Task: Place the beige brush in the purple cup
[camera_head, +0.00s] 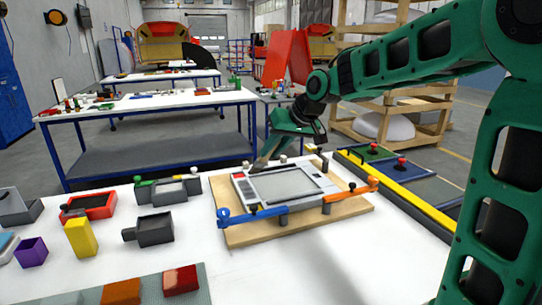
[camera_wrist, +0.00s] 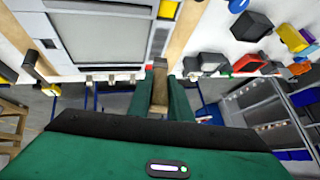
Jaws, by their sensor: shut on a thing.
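The purple cup (camera_head: 31,252) stands upright at the left front of the white table, left of a yellow block-like container (camera_head: 79,238). It is far to the left of my gripper (camera_head: 264,153). My gripper is above the far edge of the table, behind the framed panel. In the wrist view, my gripper (camera_wrist: 161,88) is shut on the beige brush (camera_wrist: 159,88), a narrow brownish-beige piece between the green fingers. Most of the brush is hidden by the fingers, and its bristles cannot be made out.
A grey panel in a frame (camera_head: 284,184) lies on a wooden board (camera_head: 340,211) with blue and orange clamps, between my gripper and the table front. Grey, red and green-handled holders stand on the left. Bare white table lies in the front middle.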

